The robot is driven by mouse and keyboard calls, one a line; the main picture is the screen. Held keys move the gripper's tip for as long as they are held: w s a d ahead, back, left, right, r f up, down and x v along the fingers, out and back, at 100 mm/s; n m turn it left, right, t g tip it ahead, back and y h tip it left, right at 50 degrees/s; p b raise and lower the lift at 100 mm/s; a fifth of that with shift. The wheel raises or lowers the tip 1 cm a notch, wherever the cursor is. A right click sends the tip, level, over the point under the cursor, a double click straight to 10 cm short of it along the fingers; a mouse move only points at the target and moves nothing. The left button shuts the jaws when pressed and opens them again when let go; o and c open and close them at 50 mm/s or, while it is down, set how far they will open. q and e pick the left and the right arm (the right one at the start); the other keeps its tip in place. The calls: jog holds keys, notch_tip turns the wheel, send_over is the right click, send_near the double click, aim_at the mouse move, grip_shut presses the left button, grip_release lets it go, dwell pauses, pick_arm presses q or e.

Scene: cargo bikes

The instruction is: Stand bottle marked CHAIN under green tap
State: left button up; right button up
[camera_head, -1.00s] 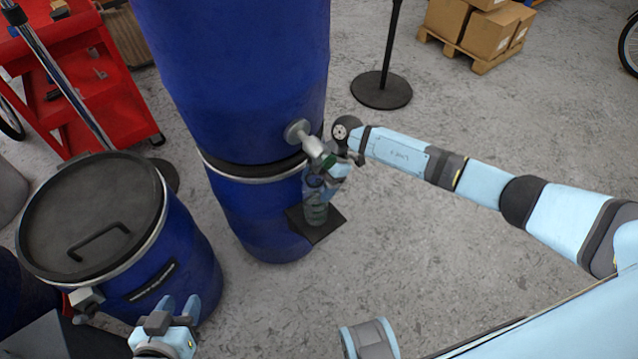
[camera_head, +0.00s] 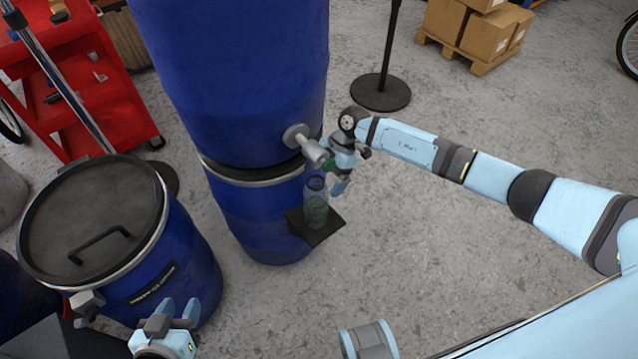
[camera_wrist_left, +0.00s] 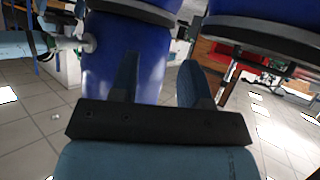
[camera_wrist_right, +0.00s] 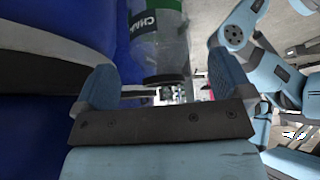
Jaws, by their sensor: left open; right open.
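The clear bottle (camera_head: 316,208) stands upright on a small black shelf (camera_head: 322,232) at the front of the tall blue drum, below the tap (camera_head: 313,152). The tap is grey, with a green part (camera_head: 328,166) partly hidden by my right gripper. In the right wrist view the bottle (camera_wrist_right: 158,45) has a dark label whose visible letters look like the start of CHAIN. My right gripper (camera_head: 339,182) is open, just right of the bottle and apart from it in the head view. My left gripper (camera_head: 178,306) is open and empty, low at the left.
The tall blue drum (camera_head: 240,80) carries the tap. A shorter blue drum (camera_head: 165,265) with a black lid stands at left, near my left gripper. A red cart (camera_head: 110,105) is behind it. A black stand base (camera_head: 381,92) and cardboard boxes (camera_head: 492,34) stand farther back. Open floor lies at right.

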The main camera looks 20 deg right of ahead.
pick_arm(q)
jog(key=shift+s+a+f+p, duration=0.1)
jog(key=shift+a+f+p, duration=0.15)
jog(key=shift+p, duration=0.45)
pick_arm(e)
jog(key=v, duration=0.8)
jog(key=shift+r, duration=0.25)
pick_arm(q)
jog(key=shift+d+r, duration=0.1)
pick_arm(e)
jog(key=shift+d, duration=0.1)
